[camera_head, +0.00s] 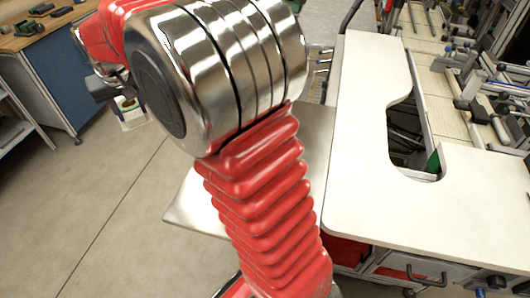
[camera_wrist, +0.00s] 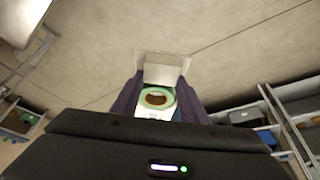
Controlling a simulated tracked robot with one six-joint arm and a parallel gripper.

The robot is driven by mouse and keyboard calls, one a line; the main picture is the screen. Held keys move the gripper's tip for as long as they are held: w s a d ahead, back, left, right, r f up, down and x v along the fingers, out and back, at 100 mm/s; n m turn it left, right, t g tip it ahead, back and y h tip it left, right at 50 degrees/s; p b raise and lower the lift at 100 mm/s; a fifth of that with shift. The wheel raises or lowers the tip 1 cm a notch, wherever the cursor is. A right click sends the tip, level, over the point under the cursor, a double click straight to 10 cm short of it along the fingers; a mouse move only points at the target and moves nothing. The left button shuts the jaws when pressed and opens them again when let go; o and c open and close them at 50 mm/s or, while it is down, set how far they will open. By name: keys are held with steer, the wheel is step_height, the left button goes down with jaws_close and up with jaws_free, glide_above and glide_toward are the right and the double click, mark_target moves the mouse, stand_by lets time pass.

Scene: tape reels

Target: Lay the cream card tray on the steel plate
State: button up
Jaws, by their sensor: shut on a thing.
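My gripper (camera_wrist: 157,101) is shut on the cream card tray (camera_wrist: 164,76), between its two dark fingers in the wrist view. A green ring with a brown middle (camera_wrist: 156,97) shows in the tray. In the head view the tray (camera_head: 134,123) hangs above the floor at the upper left, below my dark gripper (camera_head: 112,98), and its near parts are small. The steel plate (camera_head: 192,208) is a flat grey sheet behind my red arm, which hides its middle. The tray is well apart from the plate, up and left of it.
A white worktop (camera_head: 360,130) with a curved cut-out stands right of the plate. Tools and clamps (camera_head: 485,85) fill the bench beyond it. A blue-sided wooden bench (camera_head: 65,75) stands at the far left. The floor (camera_head: 80,185) at left is clear.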

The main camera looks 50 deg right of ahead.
steer(key=s+d+r+n+y, duration=0.1)
steer(key=s+d+n, duration=0.3)
steer(key=s+d, duration=0.9)
steer(key=s+d+n+y, duration=0.2)
steer(key=s+d+n, duration=0.2)
steer(key=s+d, duration=0.9)
steer(key=d, duration=0.5)
steer(key=shift+r, duration=0.35)
steer(key=shift+f, duration=3.15)
steer(key=shift+f, duration=1.85)
